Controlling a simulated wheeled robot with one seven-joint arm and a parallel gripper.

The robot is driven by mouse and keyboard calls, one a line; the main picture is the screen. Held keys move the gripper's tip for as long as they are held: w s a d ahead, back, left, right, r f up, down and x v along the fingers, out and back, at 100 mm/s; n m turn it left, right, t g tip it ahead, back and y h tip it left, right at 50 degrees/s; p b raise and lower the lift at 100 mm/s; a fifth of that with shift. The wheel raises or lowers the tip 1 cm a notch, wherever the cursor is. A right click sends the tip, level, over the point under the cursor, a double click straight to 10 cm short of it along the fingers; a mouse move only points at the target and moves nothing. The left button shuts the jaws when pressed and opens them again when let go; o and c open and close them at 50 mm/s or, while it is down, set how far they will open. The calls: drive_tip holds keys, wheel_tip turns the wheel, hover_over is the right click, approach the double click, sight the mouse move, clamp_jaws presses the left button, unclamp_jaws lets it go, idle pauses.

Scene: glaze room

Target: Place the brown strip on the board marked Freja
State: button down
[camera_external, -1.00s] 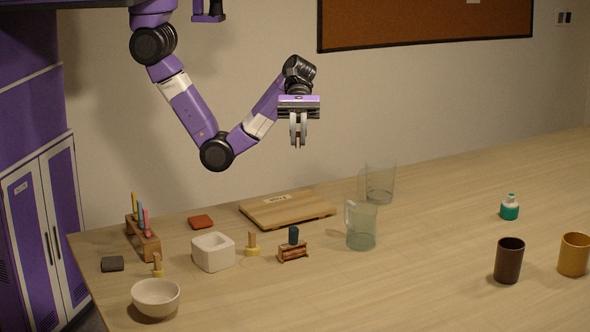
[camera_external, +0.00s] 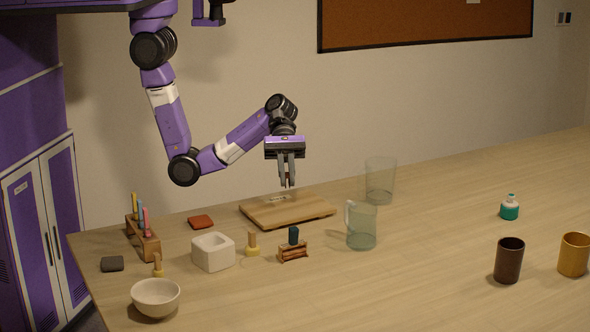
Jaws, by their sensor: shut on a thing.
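The wooden board (camera_external: 307,212) lies flat at the back of the table. A small pale label is on its far left part, with writing too small to read here. My gripper (camera_external: 287,185) points down just above the far part of the board, apart from it. It is shut on a small thin thing at its fingertips, taken to be the brown strip, mostly hidden by the fingers; its colour is hard to make out.
Two clear glass vessels (camera_external: 361,226) (camera_external: 380,182) stand right of the board. In front are a small wooden rack (camera_external: 293,253) with a dark block, a stamp-like peg (camera_external: 252,246) and a white square pot (camera_external: 213,252). A reddish-brown pad (camera_external: 201,222) lies left. The table's middle right is clear.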

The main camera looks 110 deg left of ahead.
sight(287, 207)
drive_tip(key=shift+f, duration=2.9)
drive_tip(key=c, duration=1.5)
unclamp_jaws()
drive_tip(key=shift+f, duration=0.1)
drive_tip(key=v, duration=1.2)
drive_tip(key=shift+a, duration=0.1)
